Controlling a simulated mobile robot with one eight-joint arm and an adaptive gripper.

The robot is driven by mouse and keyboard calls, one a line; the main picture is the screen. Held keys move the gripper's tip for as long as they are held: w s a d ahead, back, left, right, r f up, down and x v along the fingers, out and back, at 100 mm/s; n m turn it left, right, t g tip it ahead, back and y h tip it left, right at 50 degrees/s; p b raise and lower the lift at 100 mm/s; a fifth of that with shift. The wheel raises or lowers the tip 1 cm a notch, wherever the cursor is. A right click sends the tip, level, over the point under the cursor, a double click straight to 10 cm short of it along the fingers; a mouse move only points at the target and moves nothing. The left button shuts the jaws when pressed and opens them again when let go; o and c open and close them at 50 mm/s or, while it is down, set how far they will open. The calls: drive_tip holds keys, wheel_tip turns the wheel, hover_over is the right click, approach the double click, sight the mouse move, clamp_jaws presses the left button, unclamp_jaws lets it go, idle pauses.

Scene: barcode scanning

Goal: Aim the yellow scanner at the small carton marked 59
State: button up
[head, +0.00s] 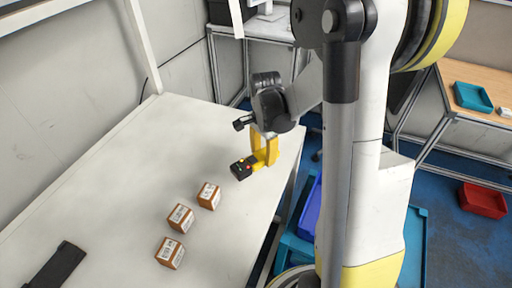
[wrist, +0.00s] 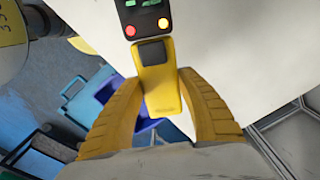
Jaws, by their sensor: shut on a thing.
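The yellow scanner (head: 262,160) has a black head and is held above the white table, near its right edge. In the wrist view the scanner (wrist: 158,85) shows a small green display and a red and a yellow light. My gripper (wrist: 160,105) is shut on its handle; it also shows in the head view (head: 265,140). Three small brown cartons with white labels stand on the table left of and nearer than the scanner: an upper one (head: 209,196), a middle one (head: 181,218) and a lower one (head: 170,253). Their numbers are too small to read.
The white table (head: 120,170) is mostly bare, with a dark flat object (head: 56,266) at its near left. Blue bins (head: 310,210) stand on the floor to the right. A red bin (head: 482,200) and a wooden-topped bench (head: 480,75) are farther right.

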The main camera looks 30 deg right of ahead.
sight(263, 154)
drive_tip(key=shift+f+b, duration=2.35)
drive_tip(key=shift+f, duration=1.15)
drive_tip(key=shift+r, duration=0.1)
wheel_tip(263, 154, up, 12)
drive_tip(key=p, duration=0.8)
